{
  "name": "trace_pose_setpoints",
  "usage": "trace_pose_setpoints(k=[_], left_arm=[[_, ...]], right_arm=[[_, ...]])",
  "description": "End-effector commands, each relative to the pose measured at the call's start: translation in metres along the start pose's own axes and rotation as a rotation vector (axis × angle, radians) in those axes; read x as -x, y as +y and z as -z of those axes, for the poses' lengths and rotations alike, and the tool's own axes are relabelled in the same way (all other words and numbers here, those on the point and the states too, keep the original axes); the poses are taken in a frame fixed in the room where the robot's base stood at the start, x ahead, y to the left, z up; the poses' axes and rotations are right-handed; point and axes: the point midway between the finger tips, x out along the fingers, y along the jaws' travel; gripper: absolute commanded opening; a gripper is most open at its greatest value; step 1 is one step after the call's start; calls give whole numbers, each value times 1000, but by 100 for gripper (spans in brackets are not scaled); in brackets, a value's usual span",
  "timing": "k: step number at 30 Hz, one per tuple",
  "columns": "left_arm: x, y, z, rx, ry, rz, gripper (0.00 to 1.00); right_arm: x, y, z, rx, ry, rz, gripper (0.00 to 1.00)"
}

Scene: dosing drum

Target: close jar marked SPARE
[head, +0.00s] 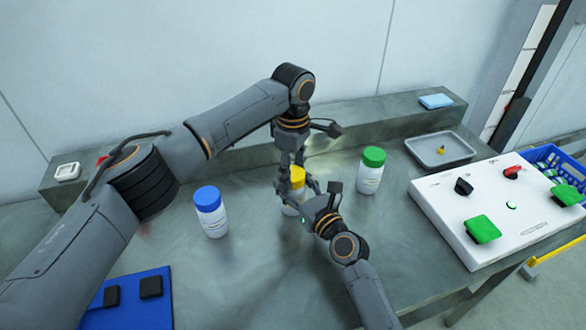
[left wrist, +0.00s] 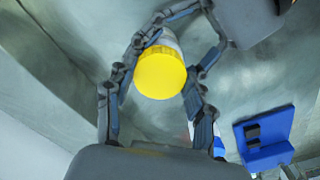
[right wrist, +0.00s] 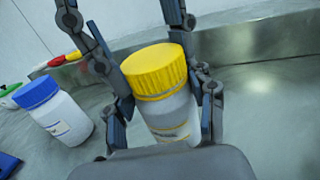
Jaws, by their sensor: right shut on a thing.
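A white jar (right wrist: 172,120) with a yellow lid (right wrist: 154,70) stands on the grey bench, and the lid sits on its top. Its label is partly hidden and I cannot read it. My right gripper (right wrist: 165,118) is shut on the jar's body. My left gripper (left wrist: 158,82) comes from above, its fingers open on either side of the yellow lid (left wrist: 160,73), with slight gaps showing. In the head view the yellow lid (head: 297,176) is partly covered by both grippers. A blue-lidded jar (head: 211,212) and a green-lidded jar (head: 370,171) stand apart; their labels are too small to read.
A white control panel (head: 490,215) with knobs and green buttons is at right. A blue mat (head: 128,305) with black blocks lies front left. A light-blue block (head: 436,101) lies on the back ledge. The front bench is fairly clear.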

Motion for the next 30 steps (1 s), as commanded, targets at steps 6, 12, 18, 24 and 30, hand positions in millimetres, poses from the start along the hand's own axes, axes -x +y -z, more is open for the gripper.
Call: trace_pose_setpoints(k=[6, 12, 18, 24, 30], left_arm=[[0, 0, 0, -9, 0, 0, 15], [-1, 0, 0, -251, -2, 2, 15], [-1, 0, 0, -680, -2, 1, 15], [-1, 0, 0, -1112, -2, 1, 15], [-2, 0, 1, -1546, -2, 0, 15]], right_arm=[[0, 0, 0, 0, 1, 0, 0], [0, 0, 0, 0, 0, 0, 0], [0, 0, 0, 0, 0, 0, 0], [0, 0, 0, 0, 0, 0, 0], [0, 0, 0, 0, 0, 0, 0]])
